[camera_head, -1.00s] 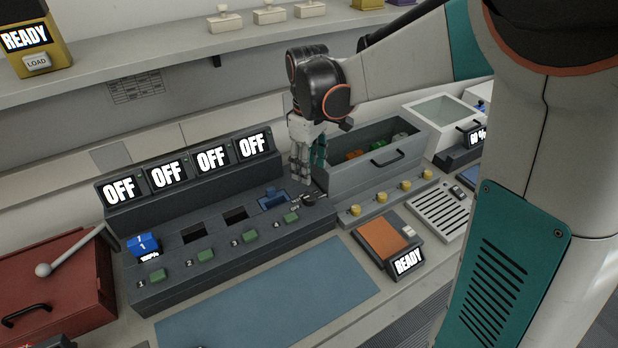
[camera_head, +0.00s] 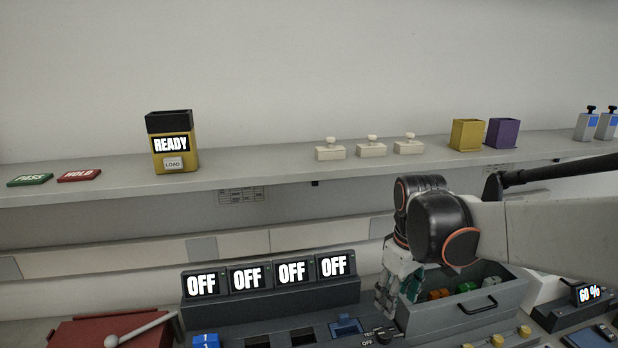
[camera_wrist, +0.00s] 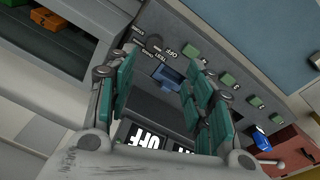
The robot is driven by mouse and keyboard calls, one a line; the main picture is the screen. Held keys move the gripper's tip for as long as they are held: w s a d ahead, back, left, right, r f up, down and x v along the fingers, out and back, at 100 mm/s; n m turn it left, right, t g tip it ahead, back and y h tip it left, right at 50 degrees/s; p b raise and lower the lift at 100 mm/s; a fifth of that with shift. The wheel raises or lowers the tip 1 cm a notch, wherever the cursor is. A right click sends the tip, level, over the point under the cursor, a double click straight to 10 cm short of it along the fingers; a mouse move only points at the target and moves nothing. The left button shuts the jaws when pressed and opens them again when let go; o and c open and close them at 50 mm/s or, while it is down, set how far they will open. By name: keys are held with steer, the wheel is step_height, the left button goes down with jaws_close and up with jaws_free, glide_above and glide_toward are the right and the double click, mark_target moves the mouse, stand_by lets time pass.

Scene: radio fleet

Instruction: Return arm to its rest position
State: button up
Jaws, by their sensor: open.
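My gripper (camera_head: 400,290) hangs at the right end of the grey charging console (camera_head: 265,329), in front of the open grey drawer bin. In the wrist view my gripper (camera_wrist: 158,95) has its teal fingers spread wide, with nothing held between them. A blue piece (camera_wrist: 168,76) in a console slot shows between and beyond the fingers. That blue piece (camera_head: 346,326) also shows in the head view, just left of the gripper. My arm (camera_head: 560,222) reaches in from the right, its wrist bent downward.
Four "OFF" screens (camera_head: 247,278) stand behind the console. The shelf (camera_head: 260,182) above holds a yellow READY loader (camera_head: 173,143), white stamp-like blocks (camera_head: 371,149) and yellow and purple cups (camera_head: 467,134). The drawer bin (camera_head: 460,310) is close right; a red box (camera_head: 80,333) is left.

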steer(key=s+r+m+t, duration=0.2)
steer(key=s+m+t, duration=0.3)
steer(key=s, duration=1.1)
steer(key=shift+m+t, duration=0.4)
steer(key=shift+m, duration=0.3)
stand_by(2.0)
